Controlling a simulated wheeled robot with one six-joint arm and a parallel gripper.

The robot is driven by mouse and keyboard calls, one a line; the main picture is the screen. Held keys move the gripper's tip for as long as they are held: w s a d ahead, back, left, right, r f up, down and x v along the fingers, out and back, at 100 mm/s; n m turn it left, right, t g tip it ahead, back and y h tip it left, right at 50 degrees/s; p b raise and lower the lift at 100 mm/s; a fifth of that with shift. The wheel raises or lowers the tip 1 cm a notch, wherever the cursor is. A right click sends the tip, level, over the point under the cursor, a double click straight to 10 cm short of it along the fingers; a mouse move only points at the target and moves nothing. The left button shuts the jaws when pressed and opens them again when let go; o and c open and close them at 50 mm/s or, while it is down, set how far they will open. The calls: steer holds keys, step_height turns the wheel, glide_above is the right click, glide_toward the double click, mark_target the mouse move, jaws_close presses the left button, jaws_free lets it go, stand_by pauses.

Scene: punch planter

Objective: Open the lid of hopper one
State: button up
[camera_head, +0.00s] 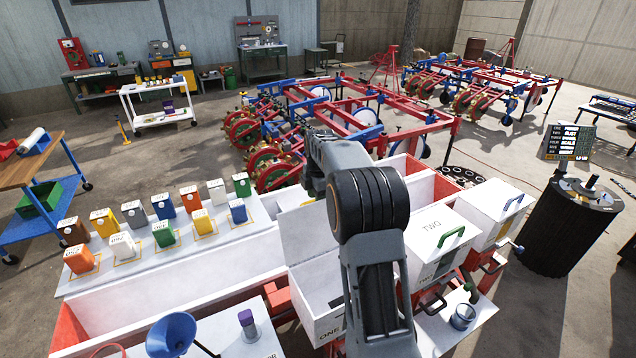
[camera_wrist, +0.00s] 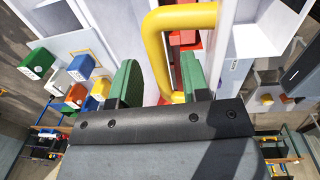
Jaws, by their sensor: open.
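Hopper one (camera_head: 328,325) is a white box at the bottom middle of the head view, with "ONE" on its front. A pale panel (camera_head: 305,232), which looks like its lid, stands raised at the back of the box. My gripper (camera_wrist: 160,82) shows in the wrist view with its green fingers apart. A yellow loop handle (camera_wrist: 178,18) reaches down between the fingers; I cannot tell whether either finger touches it. My arm hides the gripper and the handle in the head view.
Hopper two (camera_head: 440,240), with a green handle on its shut lid, stands right of my arm. Another white hopper (camera_head: 497,213) is beyond it. Several coloured containers stand on the white bench (camera_head: 133,270) at left. A blue funnel (camera_head: 171,333) is at the front.

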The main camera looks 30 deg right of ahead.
step_height(320, 180, up, 13)
steer(key=shift+s, duration=0.45)
stand_by(0.4)
steer(key=m, duration=1.2)
glide_above(317, 202)
steer(key=shift+t, duration=0.4)
step_height(317, 202, down, 6)
steer(key=shift+w+f, duration=0.1)
steer(key=s+a+m+t, duration=0.1)
steer(key=s+a+m, duration=0.1)
steer(key=s+a, duration=0.2)
steer(key=s+a+f+m+t, duration=0.1)
steer(key=s+a, duration=0.3)
steer(key=s, duration=0.7)
steer(key=s+a+f+m+t, duration=0.1)
steer(key=s+a+m, duration=0.2)
steer(key=s, duration=0.4)
steer(key=shift+s+a+f, duration=0.15)
steer(key=shift+s+a, duration=0.1)
steer(key=shift+a, duration=0.15)
steer(key=shift+d, duration=0.1)
